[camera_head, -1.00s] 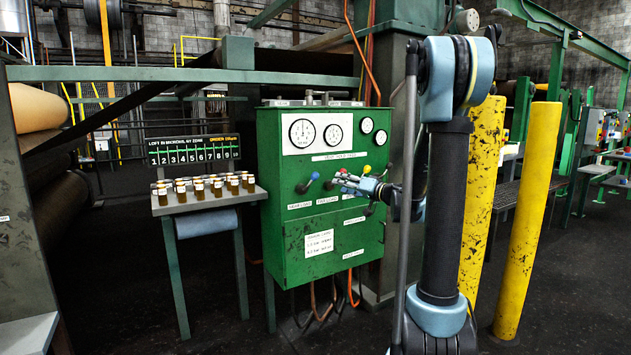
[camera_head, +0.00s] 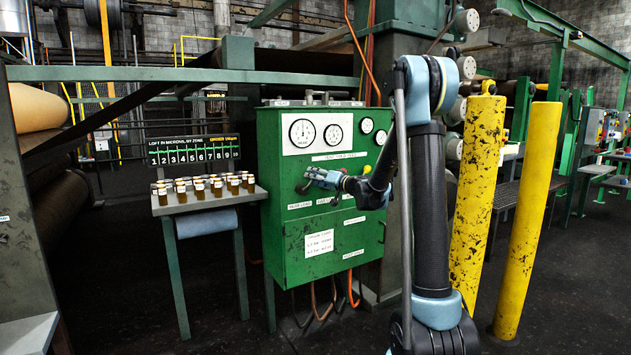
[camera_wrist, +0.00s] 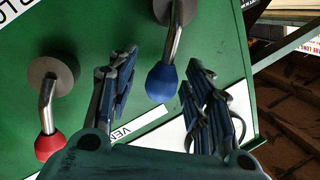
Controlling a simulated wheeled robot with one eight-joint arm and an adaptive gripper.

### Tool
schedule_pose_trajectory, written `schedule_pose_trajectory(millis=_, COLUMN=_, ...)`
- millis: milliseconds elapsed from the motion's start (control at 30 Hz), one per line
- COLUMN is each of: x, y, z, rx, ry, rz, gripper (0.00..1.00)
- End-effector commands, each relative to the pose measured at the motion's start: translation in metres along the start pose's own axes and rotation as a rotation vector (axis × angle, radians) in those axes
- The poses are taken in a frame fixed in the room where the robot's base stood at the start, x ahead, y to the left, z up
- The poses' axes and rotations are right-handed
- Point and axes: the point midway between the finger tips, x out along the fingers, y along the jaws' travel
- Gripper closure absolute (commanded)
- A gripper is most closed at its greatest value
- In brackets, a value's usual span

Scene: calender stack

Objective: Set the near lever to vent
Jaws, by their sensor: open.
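A lever with a blue knob (camera_wrist: 162,83) stands out from the green panel (camera_wrist: 110,20) in the wrist view. My gripper (camera_wrist: 160,72) is open, with one finger on each side of this knob. I see gaps between knob and fingers, with no clear contact. A second lever with a red knob (camera_wrist: 49,144) is to the left, outside the fingers. A white label partly reading "VEN" (camera_wrist: 128,130) shows below the blue knob, partly hidden by my gripper. In the head view my gripper (camera_head: 308,178) is at the panel's left part and hides the blue knob.
The green cabinet (camera_head: 285,255) carries dials (camera_head: 302,132) above the levers. A small table (camera_head: 185,208) with several brown jars stands at its left. Yellow posts (camera_head: 528,220) stand right of my arm. Pipes and cables hang under the cabinet.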

Motion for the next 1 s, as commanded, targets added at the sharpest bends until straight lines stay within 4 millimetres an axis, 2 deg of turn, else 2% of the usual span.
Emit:
schedule_pose_trajectory(millis=367, x=0.0050, y=-0.0002, z=0.0003, rx=0.000, ry=0.000, rz=0.000, gripper=0.54)
schedule_pose_trajectory(millis=567, x=0.0049, y=-0.0001, z=0.0003, rx=0.000, ry=0.000, rz=0.000, gripper=0.99)
schedule_pose_trajectory(millis=1000, x=0.0048, y=-0.0014, z=0.0003, rx=-0.031, ry=-0.006, rz=0.006, gripper=1.00)
